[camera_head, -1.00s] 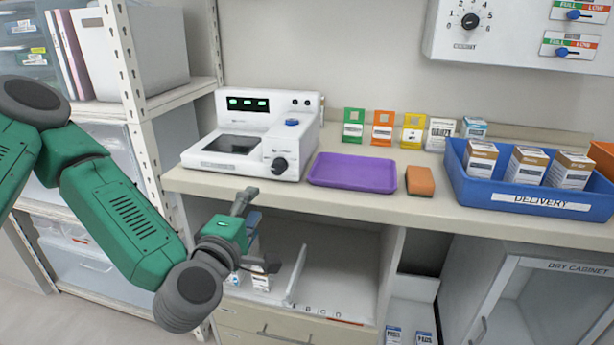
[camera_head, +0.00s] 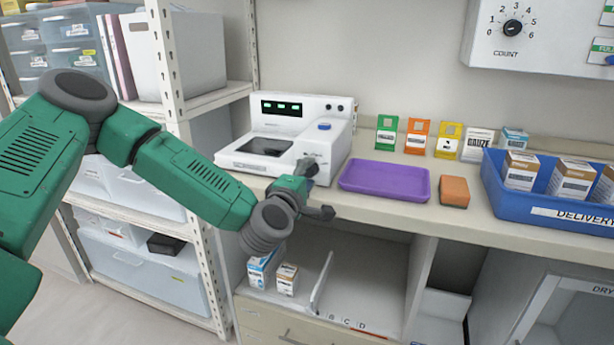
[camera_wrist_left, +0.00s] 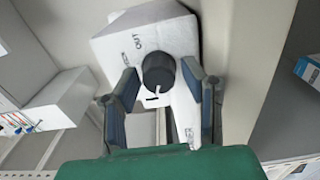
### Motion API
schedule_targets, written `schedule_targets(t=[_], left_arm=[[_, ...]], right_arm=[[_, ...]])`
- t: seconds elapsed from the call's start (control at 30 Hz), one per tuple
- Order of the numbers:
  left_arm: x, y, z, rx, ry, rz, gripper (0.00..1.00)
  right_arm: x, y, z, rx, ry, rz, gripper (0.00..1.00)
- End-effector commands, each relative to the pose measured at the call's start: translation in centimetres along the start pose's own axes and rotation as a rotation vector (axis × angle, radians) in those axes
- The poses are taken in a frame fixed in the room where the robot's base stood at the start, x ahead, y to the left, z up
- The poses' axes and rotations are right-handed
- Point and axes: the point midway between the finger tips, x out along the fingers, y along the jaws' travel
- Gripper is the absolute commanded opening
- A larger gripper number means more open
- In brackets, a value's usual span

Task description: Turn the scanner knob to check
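The white scanner (camera_head: 334,142) stands on the counter with a dark window and a small green-lit display. In the head view my left gripper (camera_head: 318,189) is at its front right and hides the knob. In the left wrist view the black round knob (camera_wrist_left: 158,72) sits on the scanner's white face, with small labels around it, one reading OUT. My left gripper (camera_wrist_left: 163,102) is open, one finger on each side of the knob. A gap shows on the left; on the right I cannot tell whether the finger touches. My right gripper is not in view.
A purple tray (camera_head: 385,181) and an orange sponge (camera_head: 454,191) lie right of the scanner. A blue delivery bin (camera_head: 499,201) with boxes stands farther right. A metal shelf (camera_head: 181,92) is on the left. A wall box (camera_head: 483,40) with a COUNT dial hangs above.

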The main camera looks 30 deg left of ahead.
Motion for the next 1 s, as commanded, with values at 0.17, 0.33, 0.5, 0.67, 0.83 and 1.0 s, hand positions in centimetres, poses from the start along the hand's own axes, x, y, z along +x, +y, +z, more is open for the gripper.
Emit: schedule_targets(t=[0.17,0.33,0.5,0.67,0.83,1.0], left_arm=[[0.1,-0.1,-0.2,-0.002,0.001,-0.001,0.38],[0.1,-0.1,-0.3,-0.003,0.002,-0.001,0.01],[0.1,-0.2,-0.4,0.0,0.004,-0.002,0.01],[0.1,-0.2,-0.4,0.024,0.005,-0.004,0.01],[0.1,-0.1,-0.5,0.096,0.006,-0.004,0.01],[0.1,-0.1,-0.4,0.221,0.005,-0.005,0.01]], right_arm=[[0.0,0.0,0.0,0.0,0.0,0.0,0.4],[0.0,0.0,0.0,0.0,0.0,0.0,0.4],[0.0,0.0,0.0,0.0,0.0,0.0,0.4],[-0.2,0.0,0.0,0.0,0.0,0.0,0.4],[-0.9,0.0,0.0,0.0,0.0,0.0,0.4],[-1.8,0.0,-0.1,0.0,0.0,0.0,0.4]])
